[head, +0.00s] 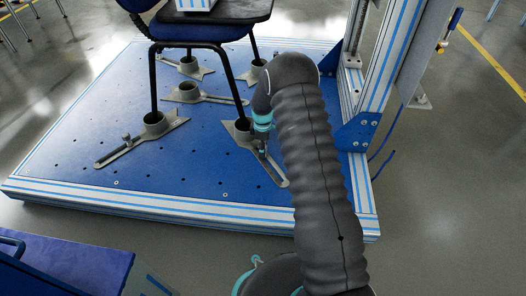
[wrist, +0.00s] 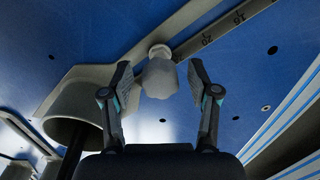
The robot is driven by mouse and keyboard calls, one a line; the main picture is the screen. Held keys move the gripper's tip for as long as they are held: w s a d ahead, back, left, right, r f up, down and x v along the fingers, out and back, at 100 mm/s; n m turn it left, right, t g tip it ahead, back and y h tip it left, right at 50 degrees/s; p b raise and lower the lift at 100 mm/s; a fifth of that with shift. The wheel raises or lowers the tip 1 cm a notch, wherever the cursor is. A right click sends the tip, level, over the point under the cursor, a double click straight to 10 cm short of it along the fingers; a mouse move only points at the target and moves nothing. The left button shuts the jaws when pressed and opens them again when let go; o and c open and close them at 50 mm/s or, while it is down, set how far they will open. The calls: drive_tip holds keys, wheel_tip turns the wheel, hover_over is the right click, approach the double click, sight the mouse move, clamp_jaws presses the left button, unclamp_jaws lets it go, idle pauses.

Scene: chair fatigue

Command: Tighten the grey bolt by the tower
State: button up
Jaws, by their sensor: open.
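The grey bolt (wrist: 160,75) is in the wrist view, on the grey slotted bar (wrist: 218,33) with number marks. My gripper (wrist: 161,80) is open, with one finger on each side of the bolt in that view; I see gaps and cannot tell its exact height over the bolt. In the head view my gripper (head: 262,148) is over the slotted clamp (head: 274,173) nearest the tower (head: 383,70), and the bolt is hidden behind it. A grey cup (wrist: 75,112) with a dark chair leg in it is at the left of the wrist view.
The blue chair (head: 190,35) stands with its legs in grey cups on the blue platform (head: 200,185). Another clamp (head: 140,145) with a bolt lies at front left. A blue bench (head: 65,265) is at lower left. The platform's front strip is clear.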

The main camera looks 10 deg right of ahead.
drive_tip(key=n, duration=0.4)
idle(0.3)
clamp_jaws()
drive_tip(key=shift+m, duration=2)
unclamp_jaws()
drive_tip(key=shift+r, duration=0.1)
